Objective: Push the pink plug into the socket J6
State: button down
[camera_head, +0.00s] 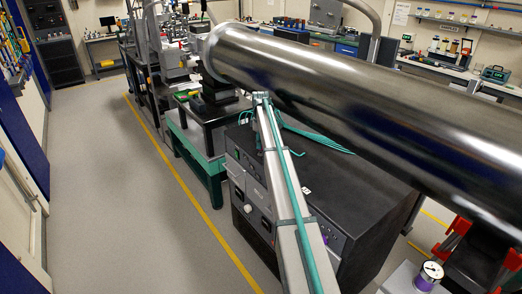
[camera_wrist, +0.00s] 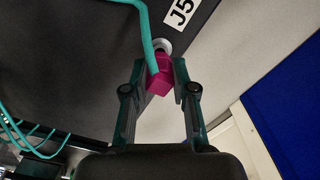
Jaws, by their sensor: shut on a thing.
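In the wrist view my gripper (camera_wrist: 160,70) has its two fingers on either side of the pink plug (camera_wrist: 158,80) and is shut on it. A teal cable (camera_wrist: 146,35) runs up from the plug. A pale round socket (camera_wrist: 164,46) on the dark panel (camera_wrist: 95,40) lies right at the plug's far end; I cannot tell how deep the plug sits in it. A white label reading J5 (camera_wrist: 181,12) is beside this socket. No J6 label shows. The gripper and plug cannot be made out in the head view.
Several teal cables (camera_wrist: 22,140) hang at the left of the wrist view. In the head view a large steel pipe (camera_head: 370,95) passes above a black cabinet (camera_head: 350,185). Clear floor (camera_head: 110,170) lies left of the yellow line.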

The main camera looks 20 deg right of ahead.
jog(key=shift+r, duration=0.1)
jog(key=shift+r+p, duration=1.3)
jog(key=shift+r, duration=1.6)
